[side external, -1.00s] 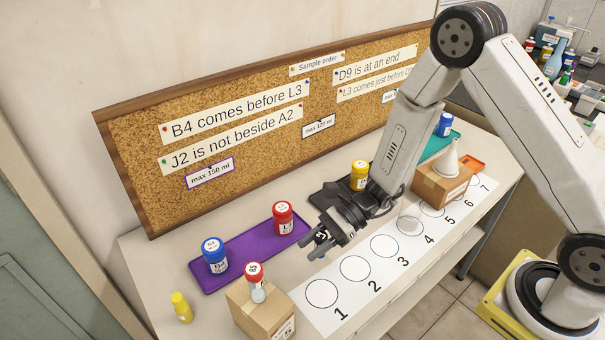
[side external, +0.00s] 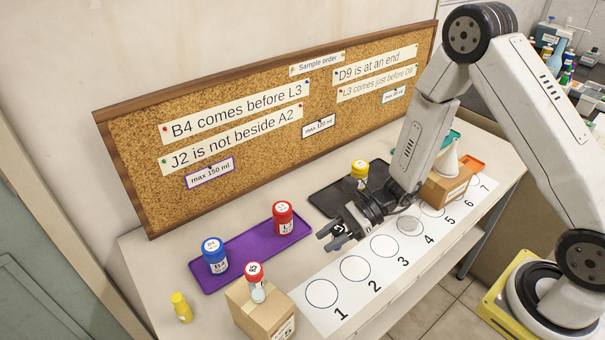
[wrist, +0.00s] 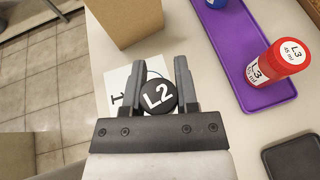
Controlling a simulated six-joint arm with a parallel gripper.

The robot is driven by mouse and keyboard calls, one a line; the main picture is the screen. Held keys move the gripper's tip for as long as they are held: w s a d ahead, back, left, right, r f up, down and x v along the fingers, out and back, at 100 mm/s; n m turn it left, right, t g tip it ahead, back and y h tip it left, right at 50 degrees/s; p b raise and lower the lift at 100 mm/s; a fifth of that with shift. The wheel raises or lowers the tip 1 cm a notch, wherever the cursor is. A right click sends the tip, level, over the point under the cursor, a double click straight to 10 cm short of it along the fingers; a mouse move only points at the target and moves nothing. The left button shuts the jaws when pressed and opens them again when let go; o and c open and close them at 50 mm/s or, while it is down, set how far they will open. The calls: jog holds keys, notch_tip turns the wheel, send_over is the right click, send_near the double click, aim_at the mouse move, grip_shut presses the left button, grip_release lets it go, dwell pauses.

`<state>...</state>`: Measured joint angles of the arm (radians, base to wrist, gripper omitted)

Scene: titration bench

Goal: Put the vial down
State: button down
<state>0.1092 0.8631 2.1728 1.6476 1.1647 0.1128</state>
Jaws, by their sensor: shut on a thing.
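A vial with a black cap marked L2 (wrist: 160,98) sits between the fingers of my gripper (wrist: 159,68) in the wrist view. The gripper is shut on it, and the cap faces the camera, hiding most of the body. In the side external view my gripper (side external: 334,238) hangs between the purple tray and the numbered strip, near circles 2 and 3. There the vial is mostly hidden by the fingers. The white strip (side external: 322,315) has numbered circles in a row; circles 1, 2 and 3 look empty.
A purple tray (side external: 246,256) holds a blue vial (side external: 214,256) and a red L3 vial (side external: 283,219). A yellow vial (side external: 359,176) stands on a dark tray (side external: 326,200). A cardboard box (side external: 262,312) with a red-capped vessel stands by circle 1. Another box (side external: 446,186) bears a white funnel.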

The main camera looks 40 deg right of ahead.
jog(key=s+d+f+m+t, duration=0.1)
jog(key=s+d+m+t, duration=0.1)
jog(key=d, duration=0.8)
jog(key=shift+s+m+t+h, duration=0.4)
jog(key=shift+s+t, duration=0.15)
jog(key=shift+t, duration=0.05)
jog(key=shift+f, duration=0.1)
jog(key=shift+f, duration=2.2)
jog(key=shift+f, duration=1.75)
jog(key=shift+f, duration=0.15)
jog(key=shift+c, duration=1.8)
grip_release()
